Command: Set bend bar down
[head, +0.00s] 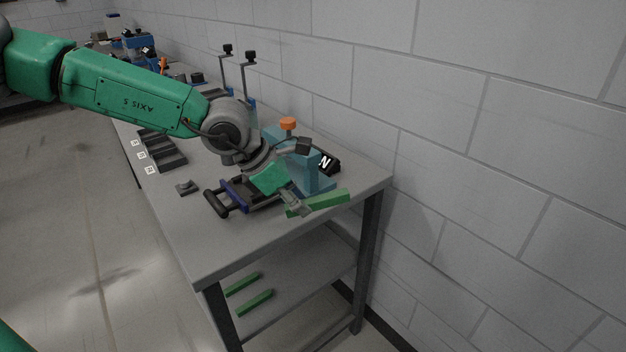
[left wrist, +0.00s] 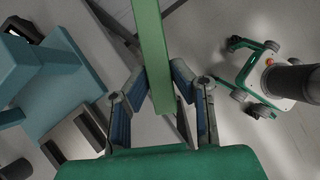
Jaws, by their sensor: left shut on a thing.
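The bend bar, a green square bar (head: 328,200), shows at the near right end of the workbench in the head view. It also shows in the left wrist view (left wrist: 153,45), running up out of the top of the picture. My left gripper (head: 297,206) is shut on the bar near one end. In the left wrist view its two fingers (left wrist: 164,88) press on the bar from both sides. I cannot tell whether the bar touches the bench top. My right gripper is not in view.
A teal fixture with an orange knob (head: 288,124) stands just behind the gripper. A blue and black slide with a handle (head: 218,202) lies beside it. The grey bench top (head: 205,245) is clear at the front. Two green bars (head: 254,302) lie on the lower shelf. A block wall runs behind.

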